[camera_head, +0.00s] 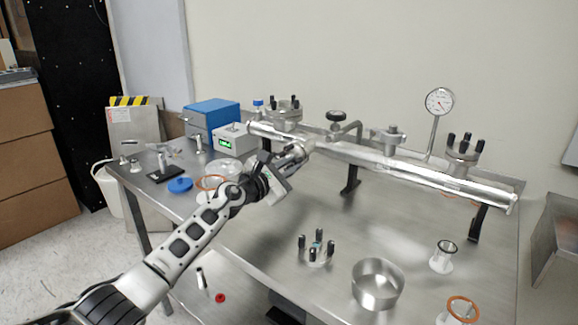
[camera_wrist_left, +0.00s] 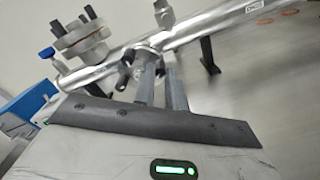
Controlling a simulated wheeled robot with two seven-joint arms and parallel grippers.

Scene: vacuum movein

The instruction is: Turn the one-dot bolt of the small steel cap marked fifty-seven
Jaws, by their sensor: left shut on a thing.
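My left gripper (camera_head: 300,155) reaches in to the front of the long steel tube (camera_head: 400,172), left of its middle. In the left wrist view its two grey fingers (camera_wrist_left: 160,80) are close together, shut on a small part at the tube's front. This looks like a bolt of the small steel cap, whose dark bolt ends (camera_wrist_left: 124,76) show left of the fingers. The fingers and the wrist hide most of the cap. I cannot read its number or any dots. My right gripper is in neither view.
A flange with black bolts (camera_head: 463,150) and a dial gauge (camera_head: 439,102) stand at the tube's right. A loose bolted flange (camera_head: 316,250), a steel ring (camera_head: 377,284) and small glass parts (camera_head: 443,257) lie in front. Blue and grey boxes (camera_head: 211,120) stand behind left.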

